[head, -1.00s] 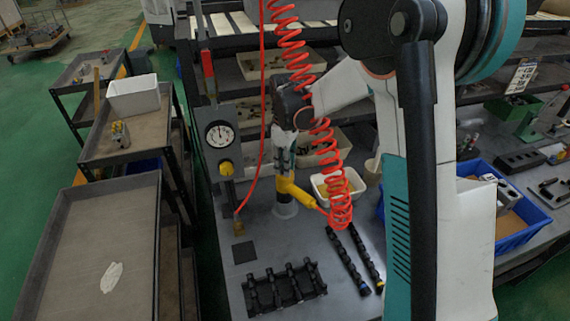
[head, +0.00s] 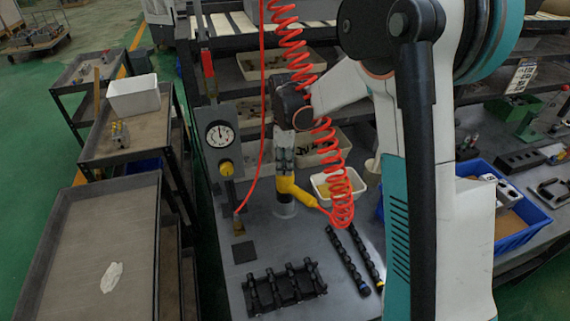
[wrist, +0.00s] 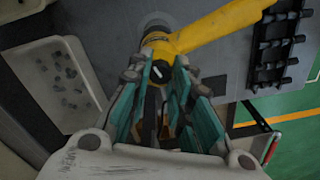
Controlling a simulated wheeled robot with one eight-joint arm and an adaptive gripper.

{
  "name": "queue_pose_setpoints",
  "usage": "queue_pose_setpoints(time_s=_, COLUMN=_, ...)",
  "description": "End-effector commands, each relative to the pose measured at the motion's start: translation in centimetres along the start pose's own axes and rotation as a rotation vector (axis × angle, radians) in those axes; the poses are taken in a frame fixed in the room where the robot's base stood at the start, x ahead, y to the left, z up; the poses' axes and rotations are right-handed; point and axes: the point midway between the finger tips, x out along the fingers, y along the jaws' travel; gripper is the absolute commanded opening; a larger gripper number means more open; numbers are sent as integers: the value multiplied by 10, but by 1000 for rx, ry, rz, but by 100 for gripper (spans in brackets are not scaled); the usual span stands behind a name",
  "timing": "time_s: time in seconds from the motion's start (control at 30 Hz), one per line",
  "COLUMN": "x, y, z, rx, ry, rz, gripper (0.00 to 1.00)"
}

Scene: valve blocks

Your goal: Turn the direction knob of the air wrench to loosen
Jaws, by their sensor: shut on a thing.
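The yellow air wrench (head: 297,191) stands on the grey bench with its handle pointing right and a coiled red hose attached. In the wrist view the wrench (wrist: 215,27) lies beyond my fingers, its handle running to the upper right. Its direction knob (wrist: 161,71), a dark round piece with a white mark, sits between my fingertips. My gripper (wrist: 159,74) is shut on the knob from above. In the head view my gripper (head: 284,163) is upright over the wrench. The exact finger contact is partly hidden.
A white bin (head: 338,185) is right of the wrench. A black valve block (head: 285,288) and two dark rods (head: 347,262) lie in front. A gauge panel (head: 220,140) stands left. A blue bin (head: 525,218) is at the right.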

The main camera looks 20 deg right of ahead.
Motion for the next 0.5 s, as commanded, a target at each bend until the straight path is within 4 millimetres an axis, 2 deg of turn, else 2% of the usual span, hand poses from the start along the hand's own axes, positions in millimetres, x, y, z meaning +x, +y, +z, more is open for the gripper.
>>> queue_pose_setpoints(time_s=0.03, x=0, y=0, z=0, rx=0, ry=0, rz=1, gripper=24)
queue_pose_setpoints(time_s=0.1, x=0, y=0, z=0, rx=0, ry=0, rz=0, gripper=40)
queue_pose_setpoints(time_s=0.13, x=0, y=0, z=0, rx=0, ry=0, rz=0, gripper=41)
queue_pose_setpoints(time_s=0.5, x=-3, y=0, z=0, rx=1, ry=0, rz=0, gripper=41)
